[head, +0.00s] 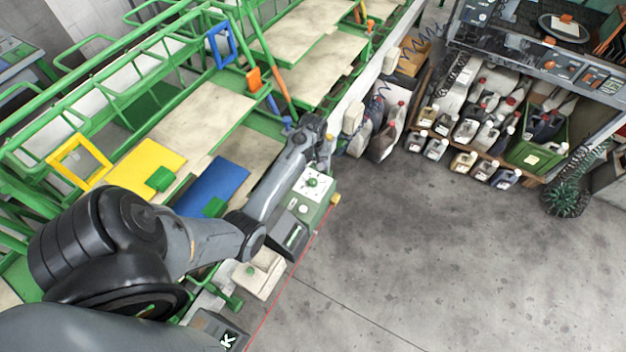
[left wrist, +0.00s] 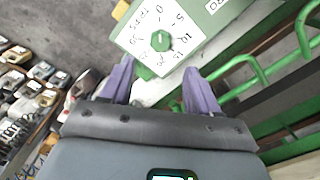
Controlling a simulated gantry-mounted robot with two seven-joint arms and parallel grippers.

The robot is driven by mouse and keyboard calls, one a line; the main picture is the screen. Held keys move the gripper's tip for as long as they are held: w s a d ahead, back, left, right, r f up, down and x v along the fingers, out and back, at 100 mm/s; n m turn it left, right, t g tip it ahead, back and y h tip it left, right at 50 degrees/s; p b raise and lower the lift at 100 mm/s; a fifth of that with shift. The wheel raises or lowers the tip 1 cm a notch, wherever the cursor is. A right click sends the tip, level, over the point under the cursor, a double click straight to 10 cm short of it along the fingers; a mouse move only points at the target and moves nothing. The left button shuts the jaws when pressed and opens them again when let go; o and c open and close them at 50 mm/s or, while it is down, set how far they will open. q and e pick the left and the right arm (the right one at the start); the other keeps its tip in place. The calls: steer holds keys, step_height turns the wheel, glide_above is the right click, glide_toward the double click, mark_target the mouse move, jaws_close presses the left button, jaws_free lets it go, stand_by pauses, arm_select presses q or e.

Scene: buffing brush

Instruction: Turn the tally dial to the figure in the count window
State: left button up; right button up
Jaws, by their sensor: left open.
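The tally dial is a green knob (head: 312,182) on a white square plate (head: 318,194) at the green bench's right edge. In the left wrist view the knob (left wrist: 159,41) sits mid-plate, ringed by small black marks; which one it points to is unclear. My left gripper (head: 325,152) is beyond the dial in the head view. In the left wrist view its two purple fingers (left wrist: 158,68) are apart and empty, with the knob seen just past the gap. A dark unit with a small pale-green window (head: 293,236) sits nearer; its figure is unreadable. My right gripper is out of view.
Blue (head: 213,188) and yellow (head: 146,165) panels lie on the bench. Several bottles (head: 485,125) stand on a low shelf at the right. The grey floor (head: 420,240) is clear.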

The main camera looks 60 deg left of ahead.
mark_target(313, 181)
arm_select(q)
step_height(313, 181, down, 9)
steer(key=shift+r+b, duration=0.1)
steer(key=shift+b, duration=0.45)
steer(key=c, duration=1)
steer(key=shift+c, duration=0.2)
